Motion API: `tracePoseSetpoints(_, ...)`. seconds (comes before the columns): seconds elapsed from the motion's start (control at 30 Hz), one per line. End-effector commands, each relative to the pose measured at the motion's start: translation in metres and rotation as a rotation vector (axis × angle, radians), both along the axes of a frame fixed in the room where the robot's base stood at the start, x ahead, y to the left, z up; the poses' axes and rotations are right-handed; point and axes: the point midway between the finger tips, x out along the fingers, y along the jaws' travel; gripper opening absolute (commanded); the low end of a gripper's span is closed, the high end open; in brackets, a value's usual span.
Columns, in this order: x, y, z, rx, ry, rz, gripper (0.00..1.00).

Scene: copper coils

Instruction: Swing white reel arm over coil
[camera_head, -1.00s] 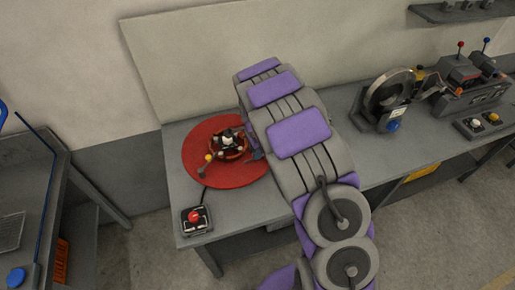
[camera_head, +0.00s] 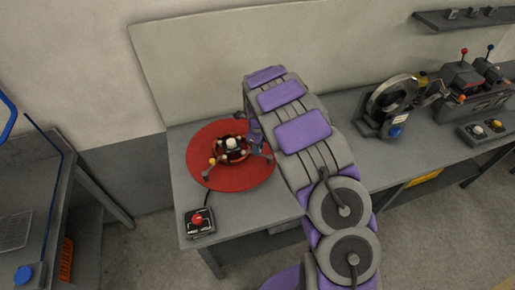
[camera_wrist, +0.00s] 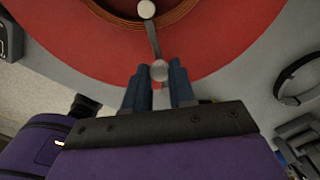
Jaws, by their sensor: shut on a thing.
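A red round reel plate (camera_head: 207,178) lies on the grey bench. The copper coil (camera_head: 222,158) sits at its middle, around a white hub knob (camera_head: 232,144). Several short arms reach out from the hub; one ends in an orange knob (camera_head: 212,161). In the head view, my gripper (camera_head: 257,153) is at the plate's right side, partly hidden by my arm.
A control box with a red button (camera_head: 198,221) stands at the bench's front left. A ring-shaped machine (camera_head: 389,104) and a grey machine with levers (camera_head: 473,90) stand to the right. A wall panel is behind the bench.

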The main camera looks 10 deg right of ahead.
Motion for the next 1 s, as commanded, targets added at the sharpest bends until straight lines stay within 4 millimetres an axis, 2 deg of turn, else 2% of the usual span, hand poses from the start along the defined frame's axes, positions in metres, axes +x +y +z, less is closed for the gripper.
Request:
tracePoseSetpoints(0.23,0.003,-0.0012,0.0,0.001,-0.001,-0.062,0.0)
tracePoseSetpoints(0.7,0.0044,-0.0017,0.0001,0.0,-0.003,-0.074,0.0)
tracePoseSetpoints(0.73,0.0046,-0.0017,0.0001,0.0,-0.003,-0.074,0.26)
tracePoseSetpoints(1.0,0.0036,-0.0017,0.0006,0.0,-0.003,-0.073,0.5)
